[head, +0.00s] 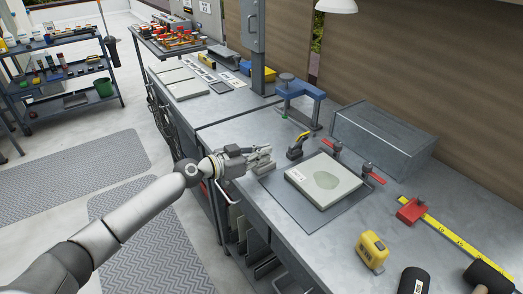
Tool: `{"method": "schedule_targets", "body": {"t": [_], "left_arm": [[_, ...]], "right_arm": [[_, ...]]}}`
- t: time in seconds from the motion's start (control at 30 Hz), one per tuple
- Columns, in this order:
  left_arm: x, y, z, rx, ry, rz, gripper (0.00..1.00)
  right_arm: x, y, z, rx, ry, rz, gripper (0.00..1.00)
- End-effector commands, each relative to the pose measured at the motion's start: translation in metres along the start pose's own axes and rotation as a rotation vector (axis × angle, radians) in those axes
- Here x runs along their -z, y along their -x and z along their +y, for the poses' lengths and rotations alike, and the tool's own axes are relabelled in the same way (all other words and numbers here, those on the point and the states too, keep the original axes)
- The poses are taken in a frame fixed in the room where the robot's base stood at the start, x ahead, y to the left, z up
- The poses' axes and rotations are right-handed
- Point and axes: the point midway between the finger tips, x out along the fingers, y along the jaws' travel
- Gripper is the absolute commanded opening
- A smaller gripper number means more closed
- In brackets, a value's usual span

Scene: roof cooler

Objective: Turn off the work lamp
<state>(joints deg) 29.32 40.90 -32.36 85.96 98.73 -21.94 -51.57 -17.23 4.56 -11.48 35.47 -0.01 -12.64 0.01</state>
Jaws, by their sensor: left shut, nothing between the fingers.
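A white lamp shade (337,5), which looks like the work lamp, is at the top edge of the head view, over the back of the bench. Only its lower part shows. I see no switch on it, and whether it is lit is hard to tell. My left gripper (268,159) is shut and empty. It is above the front edge of the metal workbench (222,107), left of the grey mat, well apart from the lamp shade. My right gripper is not in view.
A pale slab (340,190) lies on a grey mat (278,187). Around it are a blue clamp stand (300,89), a metal box (385,138), a yellow tape measure (371,250) and a yellow rule (455,238). A grey post (253,35) stands behind. A tool cart (62,75) is at far left.

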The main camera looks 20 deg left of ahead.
Motion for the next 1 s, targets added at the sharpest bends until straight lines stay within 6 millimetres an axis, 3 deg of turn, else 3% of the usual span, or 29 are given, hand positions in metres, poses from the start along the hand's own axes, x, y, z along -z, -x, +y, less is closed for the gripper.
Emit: {"method": "schedule_targets", "body": {"t": [0.03,0.33,0.63,0.7,1.0], "left_arm": [[0.002,-0.001,0.0,0.0,0.0,-0.016,0.0],[0.004,-0.001,0.0,0.001,0.001,-0.012,0.0],[0.052,-0.001,0.005,0.004,-0.001,-0.011,0.0],[0.04,0.016,0.003,0.006,-0.002,-0.016,0.0],[0.051,0.074,0.005,0.004,-0.002,-0.016,0.0]], "right_arm": [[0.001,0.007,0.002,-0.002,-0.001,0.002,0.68],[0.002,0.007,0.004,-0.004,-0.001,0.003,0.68],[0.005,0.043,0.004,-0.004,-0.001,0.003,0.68],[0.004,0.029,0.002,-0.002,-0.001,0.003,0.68],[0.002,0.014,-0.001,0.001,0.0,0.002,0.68]]}}
